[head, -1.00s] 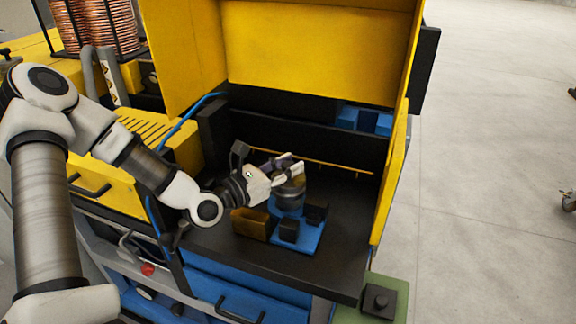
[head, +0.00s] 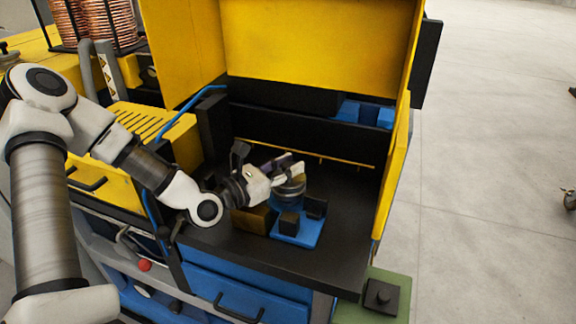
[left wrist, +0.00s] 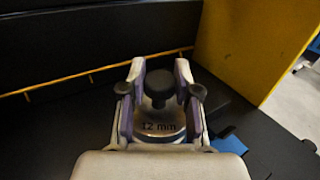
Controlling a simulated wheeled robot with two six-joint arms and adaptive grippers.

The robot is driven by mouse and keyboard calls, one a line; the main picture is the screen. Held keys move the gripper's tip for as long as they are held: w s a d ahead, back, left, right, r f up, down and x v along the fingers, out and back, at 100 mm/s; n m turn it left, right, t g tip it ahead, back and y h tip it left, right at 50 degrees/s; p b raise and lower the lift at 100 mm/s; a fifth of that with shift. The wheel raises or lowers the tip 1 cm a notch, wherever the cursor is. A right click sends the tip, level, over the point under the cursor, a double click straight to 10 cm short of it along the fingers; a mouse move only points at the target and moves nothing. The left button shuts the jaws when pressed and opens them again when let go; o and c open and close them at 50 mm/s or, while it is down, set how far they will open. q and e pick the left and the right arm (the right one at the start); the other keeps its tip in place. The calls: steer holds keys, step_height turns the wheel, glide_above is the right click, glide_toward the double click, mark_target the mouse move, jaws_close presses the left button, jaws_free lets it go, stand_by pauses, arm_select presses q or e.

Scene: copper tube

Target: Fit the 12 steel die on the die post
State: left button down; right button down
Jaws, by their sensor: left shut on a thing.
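My left gripper (head: 287,172) is shut on the round grey steel die (head: 290,188). In the left wrist view the die (left wrist: 163,128) lies between the two fingers (left wrist: 160,95) and reads "12 mm"; a dark round knob rises in front of the lettering. The blue die post base (head: 297,232) with dark blocks sits on the black bench, and the die is directly above its blue upper part. The post's top is hidden, so I cannot tell whether the die touches it. My right gripper is not in view.
A brown-yellow block (head: 251,219) stands just left of the blue base. Yellow panels (head: 392,180) wall the black bench top (head: 335,250) at the right and back. Blue parts (head: 364,115) lie at the back. The bench front right is clear.

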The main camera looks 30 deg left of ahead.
mark_target(288, 165)
arm_select(q)
steer(key=c, duration=0.8)
jaws_free()
steer(key=shift+o, duration=0.2)
steer(key=shift+f, duration=0.1)
step_height(288, 165, up, 10)
steer(key=shift+r, duration=0.1)
